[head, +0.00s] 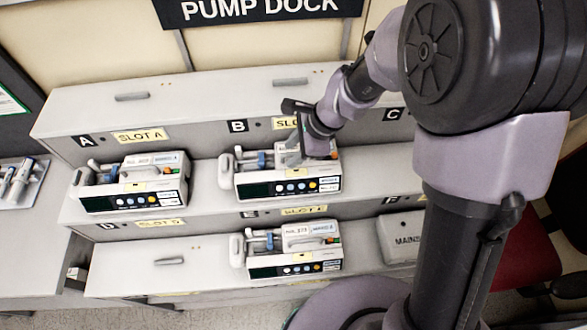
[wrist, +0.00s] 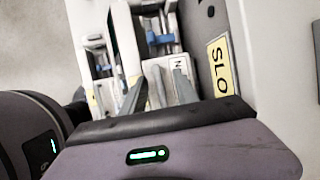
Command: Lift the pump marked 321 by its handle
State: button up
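Three white infusion pumps stand in the dock: one in slot A (head: 132,182), one in slot B (head: 250,186) and one in slot E (head: 262,262). The number 321 is not legible on any; the slot B pump's top label is mostly hidden by my gripper. My gripper (head: 294,156) is low over the top of the slot B pump. In the wrist view my gripper (wrist: 158,82) has its two fingers apart, with the pump's pale top and handle (wrist: 157,97) between them. I cannot tell whether the fingers touch the handle.
The dock's grey shelf (head: 205,240) steps down toward me. A PUMP DOCK sign (head: 258,8) is at the back. A box (head: 404,238) marked MAINS stands at slot F. A tray (head: 22,183) lies far left, and a red chair (head: 520,245) is at right.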

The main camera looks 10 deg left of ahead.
jog(key=shift+s, duration=0.1)
jog(key=shift+c, duration=1.1)
grip_shut()
jog(key=shift+r, duration=0.1)
